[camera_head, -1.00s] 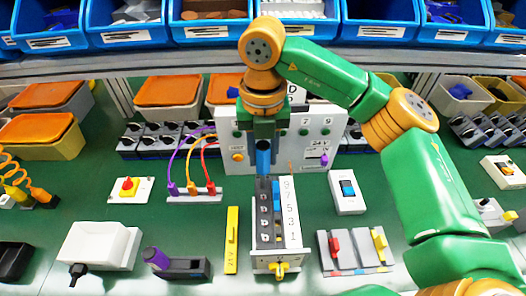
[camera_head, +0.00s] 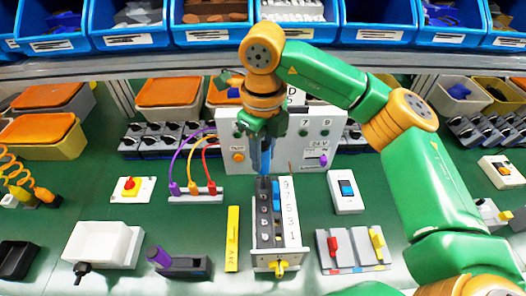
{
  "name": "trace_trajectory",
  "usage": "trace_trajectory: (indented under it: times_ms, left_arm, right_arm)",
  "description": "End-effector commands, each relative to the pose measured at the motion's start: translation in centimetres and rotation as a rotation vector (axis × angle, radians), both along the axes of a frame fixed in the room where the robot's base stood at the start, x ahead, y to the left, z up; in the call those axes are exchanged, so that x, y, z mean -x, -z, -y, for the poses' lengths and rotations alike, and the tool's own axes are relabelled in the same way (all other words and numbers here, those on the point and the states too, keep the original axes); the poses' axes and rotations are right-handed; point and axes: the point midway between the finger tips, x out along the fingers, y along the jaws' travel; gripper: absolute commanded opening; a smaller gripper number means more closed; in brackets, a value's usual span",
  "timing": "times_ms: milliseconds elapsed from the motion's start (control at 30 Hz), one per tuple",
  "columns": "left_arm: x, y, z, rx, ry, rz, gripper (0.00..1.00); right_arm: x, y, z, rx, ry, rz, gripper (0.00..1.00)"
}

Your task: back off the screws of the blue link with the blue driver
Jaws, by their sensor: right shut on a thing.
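My right gripper (camera_head: 266,138) is shut on the blue driver (camera_head: 265,160). The driver hangs upright, point down, over the far end of the terminal block (camera_head: 264,228). Its tip is too small to tell whether it touches a screw. The blue link (camera_head: 276,190) lies along the far right part of the block's dark top, beside the printed numbers. A row of screw openings runs down the left of the block. The link's far end is close to the driver and partly hard to make out. My left gripper is not in view.
A grey panel (camera_head: 232,170) with buttons stands right behind the driver. Left of the block are a yellow strip (camera_head: 232,240) and a socket bar with coloured leads (camera_head: 196,194). Right are a blue rocker switch (camera_head: 346,190) and a red-and-yellow lever unit (camera_head: 352,252).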

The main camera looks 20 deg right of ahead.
Motion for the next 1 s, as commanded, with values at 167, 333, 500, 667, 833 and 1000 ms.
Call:
trace_trajectory:
  times_ms: [167,333,500,667,833,1000]
  left_arm:
    - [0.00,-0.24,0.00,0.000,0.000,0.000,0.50]
    - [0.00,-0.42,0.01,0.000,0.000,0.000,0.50]
    - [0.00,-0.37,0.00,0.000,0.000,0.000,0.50]
    - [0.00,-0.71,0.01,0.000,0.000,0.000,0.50]
    - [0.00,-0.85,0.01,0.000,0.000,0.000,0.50]
    - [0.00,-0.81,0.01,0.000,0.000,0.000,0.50]
  right_arm:
    - [0.03,-0.07,-0.01,0.001,-0.128,-0.001,0.00]
    - [0.08,-0.01,-0.05,0.001,-0.390,-0.001,0.00]
    - [0.08,0.04,-0.06,0.001,-0.400,-0.001,0.00]
    - [0.08,-0.13,-0.04,0.000,-0.570,-0.002,0.00]
    - [0.08,-0.08,-0.02,0.001,-0.797,-0.002,0.00]
    - [0.07,-0.06,-0.02,0.001,-0.799,-0.002,0.00]
